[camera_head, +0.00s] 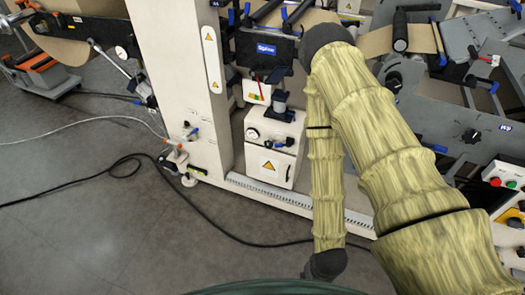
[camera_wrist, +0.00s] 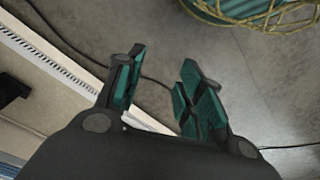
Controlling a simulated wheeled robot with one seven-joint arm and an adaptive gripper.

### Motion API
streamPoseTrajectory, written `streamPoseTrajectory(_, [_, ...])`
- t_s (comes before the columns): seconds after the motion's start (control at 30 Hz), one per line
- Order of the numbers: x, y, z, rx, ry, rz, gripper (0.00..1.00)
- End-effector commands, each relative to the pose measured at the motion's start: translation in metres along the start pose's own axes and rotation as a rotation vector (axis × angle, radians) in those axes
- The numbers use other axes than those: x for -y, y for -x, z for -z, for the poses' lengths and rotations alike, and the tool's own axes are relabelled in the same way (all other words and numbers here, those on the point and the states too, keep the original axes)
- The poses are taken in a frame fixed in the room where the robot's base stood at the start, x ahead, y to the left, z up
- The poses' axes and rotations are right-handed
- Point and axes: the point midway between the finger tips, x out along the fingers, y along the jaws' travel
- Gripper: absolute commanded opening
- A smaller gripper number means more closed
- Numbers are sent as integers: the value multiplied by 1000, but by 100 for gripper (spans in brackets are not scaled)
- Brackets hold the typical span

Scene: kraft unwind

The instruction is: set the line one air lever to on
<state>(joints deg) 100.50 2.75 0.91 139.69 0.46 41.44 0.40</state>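I cannot read a label that says which lever is the line one air lever. A black lever (camera_head: 280,142) sits on the front of a small cream box (camera_head: 272,142) with a pressure gauge, on the machine's base. In the head view my forearm hangs right of the box, and the fingers are not clearly visible. No lever shows in the wrist view.
A cream column (camera_head: 180,80) stands left of the box. A white slotted rail (camera_head: 285,195) runs along the machine base, also seen in the wrist view (camera_wrist: 60,60). A black cable (camera_head: 185,205) crosses the grey floor. Open floor (camera_head: 90,230) lies at the lower left.

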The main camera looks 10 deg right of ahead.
Motion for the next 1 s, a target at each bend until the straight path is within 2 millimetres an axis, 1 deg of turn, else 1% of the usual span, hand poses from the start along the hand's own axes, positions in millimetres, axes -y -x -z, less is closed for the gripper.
streamPoseTrajectory(0.03, [5,-18,12,-31,-15,10,38])
streamPoseTrajectory(0.13, [15,-44,40,-110,-58,35,38])
streamPoseTrajectory(0.17, [20,-52,52,-139,-72,44,38])
streamPoseTrajectory(0.2, [26,-62,66,-178,-91,56,38])
streamPoseTrajectory(0.27, [37,-75,89,-235,-120,74,38])
streamPoseTrajectory(0.3, [43,-82,104,-273,-140,86,38])
streamPoseTrajectory(0.37, [52,-93,126,-329,-171,105,38])
streamPoseTrajectory(0.4, [58,-99,142,-368,-193,117,38])
streamPoseTrajectory(0.47, [66,-108,164,-424,-226,134,38])
streamPoseTrajectory(0.5, [70,-113,179,-463,-248,146,38])
streamPoseTrajectory(0.57, [77,-119,201,-518,-284,164,38])
streamPoseTrajectory(0.6, [81,-123,216,-555,-308,175,38])
streamPoseTrajectory(0.67, [87,-128,237,-610,-345,193,38])
streamPoseTrajectory(0.7, [90,-131,252,-647,-369,204,38])
streamPoseTrajectory(0.77, [94,-133,272,-702,-407,220,38])
streamPoseTrajectory(0.8, [97,-135,287,-738,-434,232,38])
streamPoseTrajectory(0.87, [100,-136,307,-793,-473,248,38])
streamPoseTrajectory(0.9, [101,-136,320,-829,-499,259,38])
streamPoseTrajectory(0.97, [103,-136,340,-882,-541,274,38])
streamPoseTrajectory(1.0, [103,-136,353,-918,-570,284,38])
